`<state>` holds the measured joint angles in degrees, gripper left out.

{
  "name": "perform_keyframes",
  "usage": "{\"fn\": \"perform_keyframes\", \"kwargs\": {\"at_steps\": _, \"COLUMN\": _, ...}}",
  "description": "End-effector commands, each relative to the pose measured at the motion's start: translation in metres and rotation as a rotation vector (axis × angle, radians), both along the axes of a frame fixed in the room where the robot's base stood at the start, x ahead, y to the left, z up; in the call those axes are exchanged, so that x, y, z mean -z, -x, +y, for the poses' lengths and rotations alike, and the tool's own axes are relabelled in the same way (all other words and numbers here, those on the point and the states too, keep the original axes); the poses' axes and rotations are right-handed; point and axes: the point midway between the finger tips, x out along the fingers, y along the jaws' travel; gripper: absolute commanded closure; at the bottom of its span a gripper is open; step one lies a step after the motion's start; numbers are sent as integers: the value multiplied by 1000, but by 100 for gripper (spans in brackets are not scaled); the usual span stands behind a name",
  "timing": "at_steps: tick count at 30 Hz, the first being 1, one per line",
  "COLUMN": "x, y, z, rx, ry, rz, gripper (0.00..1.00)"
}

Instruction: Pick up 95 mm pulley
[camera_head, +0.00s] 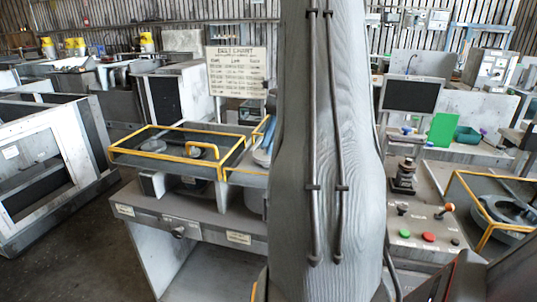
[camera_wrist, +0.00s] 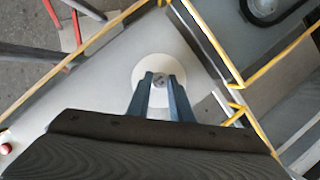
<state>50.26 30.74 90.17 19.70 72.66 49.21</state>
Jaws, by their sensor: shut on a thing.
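In the wrist view a pale round disc, which I take to be the 95 mm pulley (camera_wrist: 181,62), lies beyond my fingertips. It has a small grey hub at its middle. My gripper (camera_wrist: 160,80) has its two blue-grey fingers a little apart, shut on the hub. The fingers hide the near part of the disc. I cannot tell whether the disc touches the light grey surface (camera_wrist: 100,88) behind it. No size marking is readable on it. In the head view my arm covers the middle, and neither my gripper nor this disc shows.
Yellow rails border a tray (camera_head: 115,152) on the left bench; more yellow rails (camera_wrist: 275,58) show right of the disc. A belt chart (camera_head: 238,71) stands behind. On the right are a button panel (camera_head: 420,245) and a yellow-framed bay (camera_head: 456,180). Open floor (camera_head: 85,255) lies left.

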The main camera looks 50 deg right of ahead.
Motion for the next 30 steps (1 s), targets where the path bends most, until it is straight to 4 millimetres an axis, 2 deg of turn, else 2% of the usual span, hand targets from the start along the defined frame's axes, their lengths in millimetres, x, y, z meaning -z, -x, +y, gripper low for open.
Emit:
{"fn": "perform_keyframes", "kwargs": {"at_steps": 6, "x": -42, "y": -1, "z": -1, "rx": 0, "ry": 2, "rz": -3, "gripper": 100}}
{"fn": "perform_keyframes", "kwargs": {"at_steps": 12, "x": -69, "y": -1, "z": 0, "rx": 0, "ry": 1, "rz": -2, "gripper": 100}}
{"fn": "perform_keyframes", "kwargs": {"at_steps": 30, "x": -114, "y": 0, "z": 0, "rx": -2, "ry": -1, "rz": -1, "gripper": 100}}
